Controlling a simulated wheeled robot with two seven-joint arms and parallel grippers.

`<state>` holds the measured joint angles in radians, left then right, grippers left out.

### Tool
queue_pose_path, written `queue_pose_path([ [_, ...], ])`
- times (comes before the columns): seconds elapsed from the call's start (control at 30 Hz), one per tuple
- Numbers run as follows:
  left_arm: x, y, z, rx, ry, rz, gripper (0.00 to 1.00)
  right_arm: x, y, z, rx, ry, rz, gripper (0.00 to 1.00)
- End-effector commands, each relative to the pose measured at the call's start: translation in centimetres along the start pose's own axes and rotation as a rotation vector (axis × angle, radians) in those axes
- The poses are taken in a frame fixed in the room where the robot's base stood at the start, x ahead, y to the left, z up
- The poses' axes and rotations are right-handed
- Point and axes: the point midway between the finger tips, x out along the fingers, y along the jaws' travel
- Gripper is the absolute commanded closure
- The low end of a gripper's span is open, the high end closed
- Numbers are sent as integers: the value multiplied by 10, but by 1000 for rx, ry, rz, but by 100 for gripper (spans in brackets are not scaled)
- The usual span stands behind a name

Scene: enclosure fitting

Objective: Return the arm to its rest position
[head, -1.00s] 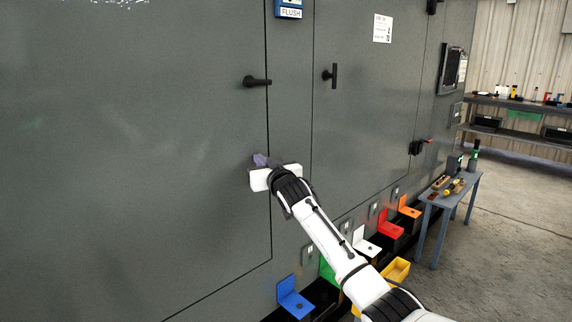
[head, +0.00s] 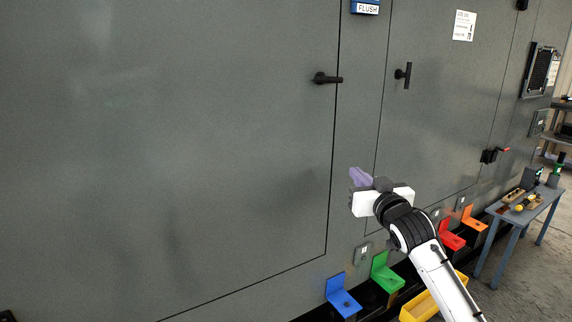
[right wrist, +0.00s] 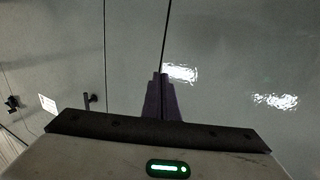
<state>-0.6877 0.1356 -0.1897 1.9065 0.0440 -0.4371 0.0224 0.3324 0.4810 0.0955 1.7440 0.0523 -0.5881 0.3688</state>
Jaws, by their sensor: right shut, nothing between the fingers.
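My right arm comes in from the lower right in the head view. Its gripper (head: 360,177) is in front of the grey enclosure (head: 230,130), below the door handles. The purple-grey fingers are shut with nothing between them. In the right wrist view the closed fingers (right wrist: 160,98) point toward the grey panels, and no held thing shows. I cannot tell the exact gap between the fingertips and the panel. A small dark piece at the lower left corner of the head view is too cut off to identify. My left gripper does not show.
Black handles (head: 327,79) and (head: 403,74) stick out from the enclosure doors. Blue (head: 342,297), green (head: 386,272), red (head: 452,234) and orange (head: 474,223) brackets line its foot, near a yellow bin (head: 420,306). A small table (head: 497,210) with parts stands at the right.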

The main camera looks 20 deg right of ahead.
Motion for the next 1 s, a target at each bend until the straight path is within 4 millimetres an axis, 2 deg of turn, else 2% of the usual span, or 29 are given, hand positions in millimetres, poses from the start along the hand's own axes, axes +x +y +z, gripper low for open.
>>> queue_pose_path([
  [0.13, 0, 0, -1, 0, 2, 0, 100, 0, -1, 3, -1, -4, -1, 100],
  [0.23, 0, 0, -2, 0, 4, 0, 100, -5, -9, 24, -12, -34, -16, 100],
  [0.27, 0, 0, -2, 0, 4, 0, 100, -8, -14, 35, -18, -50, -24, 100],
  [0.37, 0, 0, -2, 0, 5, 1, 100, -26, -35, 89, -45, -126, -64, 100],
  [0.4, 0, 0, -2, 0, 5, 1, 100, -37, -45, 115, -57, -163, -85, 100],
  [0.47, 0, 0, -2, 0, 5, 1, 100, -57, -61, 154, -76, -219, -118, 100],
  [0.5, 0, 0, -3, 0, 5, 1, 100, -72, -71, 180, -86, -256, -140, 100],
  [0.6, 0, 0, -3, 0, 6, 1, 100, -114, -95, 239, -108, -349, -196, 100],
  [0.67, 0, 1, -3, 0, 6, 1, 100, -143, -109, 272, -117, -404, -229, 100],
  [0.7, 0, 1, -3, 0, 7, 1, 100, -165, -118, 293, -122, -442, -251, 100],
  [0.77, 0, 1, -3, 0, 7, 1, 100, -198, -130, 322, -127, -496, -283, 100],
  [0.8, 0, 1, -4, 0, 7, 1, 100, -222, -139, 340, -127, -532, -305, 100],
  [0.9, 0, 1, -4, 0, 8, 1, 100, -282, -158, 378, -127, -619, -355, 100],
  [1.0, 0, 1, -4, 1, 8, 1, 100, -336, -173, 404, -121, -690, -396, 100],
])
